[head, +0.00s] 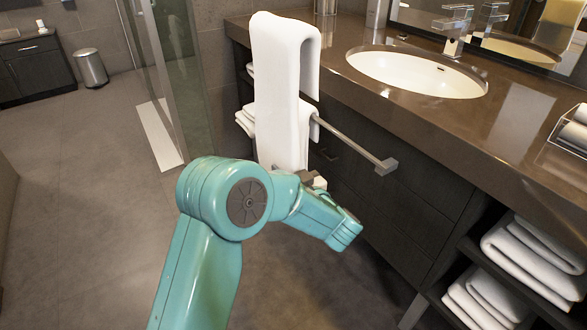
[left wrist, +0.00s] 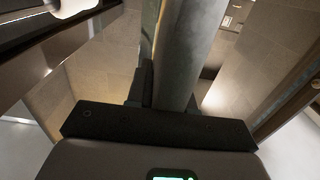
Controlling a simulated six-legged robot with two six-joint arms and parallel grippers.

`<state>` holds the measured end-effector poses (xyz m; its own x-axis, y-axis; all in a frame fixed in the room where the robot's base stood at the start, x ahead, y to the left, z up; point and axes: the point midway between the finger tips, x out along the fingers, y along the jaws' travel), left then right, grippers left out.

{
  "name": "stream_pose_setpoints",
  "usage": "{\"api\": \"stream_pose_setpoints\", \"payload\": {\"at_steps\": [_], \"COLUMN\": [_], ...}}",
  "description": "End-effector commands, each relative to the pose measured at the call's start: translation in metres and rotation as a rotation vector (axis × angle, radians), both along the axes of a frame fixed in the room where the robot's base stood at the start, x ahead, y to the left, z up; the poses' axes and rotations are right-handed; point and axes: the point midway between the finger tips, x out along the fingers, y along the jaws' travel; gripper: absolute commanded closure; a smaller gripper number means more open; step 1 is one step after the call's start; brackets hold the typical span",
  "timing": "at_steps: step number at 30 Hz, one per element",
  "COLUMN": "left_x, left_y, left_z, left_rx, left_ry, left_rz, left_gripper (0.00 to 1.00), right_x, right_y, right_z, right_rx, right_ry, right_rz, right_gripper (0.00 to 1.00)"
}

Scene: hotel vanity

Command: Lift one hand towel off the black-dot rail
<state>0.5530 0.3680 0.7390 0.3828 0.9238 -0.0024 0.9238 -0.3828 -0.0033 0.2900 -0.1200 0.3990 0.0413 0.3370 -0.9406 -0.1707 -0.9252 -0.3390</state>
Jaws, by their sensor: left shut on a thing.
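A white hand towel (head: 283,80) stands out tall in the head view, its folded top well above the metal rail (head: 350,145) on the vanity front. Its long side hangs down in front of the rail and its shorter side ends above the rail. My left gripper (head: 312,181) is at the low part of the white cloth, shut on the towel and partly hidden by my own wrist. In the left wrist view a long pale strip, seemingly the towel (left wrist: 192,55), runs up from between the jaws. No black dot is visible on the rail. My right gripper is not seen.
The brown counter (head: 440,115) with a white basin (head: 415,73) and faucet (head: 455,25) lies behind the rail. Folded white towels (head: 535,255) fill the lower right shelves. More folded white cloth shows behind the hanging towel.

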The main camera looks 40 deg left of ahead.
Motion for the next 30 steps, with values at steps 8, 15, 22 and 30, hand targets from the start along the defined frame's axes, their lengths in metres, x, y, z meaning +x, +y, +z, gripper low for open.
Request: {"api": "stream_pose_setpoints", "payload": {"at_steps": [8, 15, 22, 30], "left_x": [-0.029, -0.053, -0.077, -0.096], "left_y": [0.012, 0.022, 0.032, 0.04], "left_z": [0.001, 0.001, 0.0, 0.0], "left_rx": [0.001, 0.001, 0.001, 0.0], "left_ry": [-0.003, -0.003, -0.003, -0.002], "left_rz": [0.001, 0.001, 0.001, 0.001], "left_gripper": [1.0, 1.0, 1.0, 1.0], "right_x": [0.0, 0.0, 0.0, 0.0], "right_y": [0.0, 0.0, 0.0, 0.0], "right_z": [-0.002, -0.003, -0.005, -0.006], "right_rx": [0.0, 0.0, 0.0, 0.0], "right_ry": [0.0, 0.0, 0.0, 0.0], "right_rz": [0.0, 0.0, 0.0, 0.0], "right_gripper": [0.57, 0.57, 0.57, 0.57]}}
